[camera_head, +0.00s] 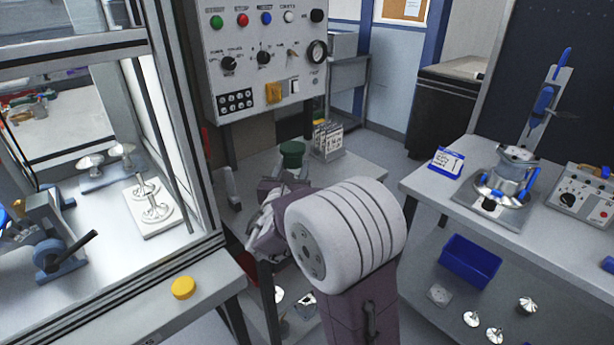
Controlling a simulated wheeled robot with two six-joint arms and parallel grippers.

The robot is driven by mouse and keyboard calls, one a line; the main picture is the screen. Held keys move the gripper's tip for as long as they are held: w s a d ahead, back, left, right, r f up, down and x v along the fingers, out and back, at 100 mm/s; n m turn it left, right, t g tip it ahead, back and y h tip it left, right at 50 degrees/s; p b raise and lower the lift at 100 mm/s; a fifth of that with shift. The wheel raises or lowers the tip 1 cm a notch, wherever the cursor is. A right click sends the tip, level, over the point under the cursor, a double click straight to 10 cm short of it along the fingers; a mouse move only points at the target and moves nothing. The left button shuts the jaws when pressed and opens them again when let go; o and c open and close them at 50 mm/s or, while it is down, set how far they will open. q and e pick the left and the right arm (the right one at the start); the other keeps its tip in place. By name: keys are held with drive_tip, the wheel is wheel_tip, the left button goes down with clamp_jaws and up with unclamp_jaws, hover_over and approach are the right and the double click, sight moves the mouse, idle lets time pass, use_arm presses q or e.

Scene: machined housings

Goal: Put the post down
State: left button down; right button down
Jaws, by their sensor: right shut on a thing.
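My right arm reaches in from the bottom middle, and its large white wrist joint covers much of the view there. My right gripper (268,208) is beyond this joint, over the middle grey table below the control panel. It is shut on the post, which my own wrist and gripper mostly hide. I cannot tell whether the post touches the table or how it is tilted. My left gripper is not in view.
A dark green cup-like thing (292,153) and a card rack (327,140) are behind the gripper. A glazed cabinet (178,125) stands left, with a yellow button (183,288) before it. The right bench (420,185) holds a clamped metal housing (516,165); a blue bin (470,260) sits below.

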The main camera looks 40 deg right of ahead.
drive_tip(key=shift+s+a+r, duration=0.25)
drive_tip(key=shift+r, duration=0.15)
drive_tip(key=shift+s+a+r, duration=0.15)
drive_tip(key=shift+s+a, duration=0.05)
drive_tip(key=shift+a, duration=0.1)
drive_tip(key=w+f, duration=0.3)
drive_tip(key=w, duration=0.1)
drive_tip(key=w+f, duration=0.3)
drive_tip(key=f, duration=0.1)
drive_tip(key=w+f, duration=0.4)
drive_tip(key=shift+w+d, duration=0.3)
drive_tip(key=c, duration=0.8)
unclamp_jaws()
drive_tip(key=shift+f, duration=0.1)
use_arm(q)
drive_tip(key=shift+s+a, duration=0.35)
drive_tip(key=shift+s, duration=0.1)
use_arm(e)
drive_tip(key=shift+o, duration=0.2)
drive_tip(key=b+v, duration=0.1)
drive_tip(key=v, duration=1.1)
drive_tip(key=shift+s+f, duration=0.1)
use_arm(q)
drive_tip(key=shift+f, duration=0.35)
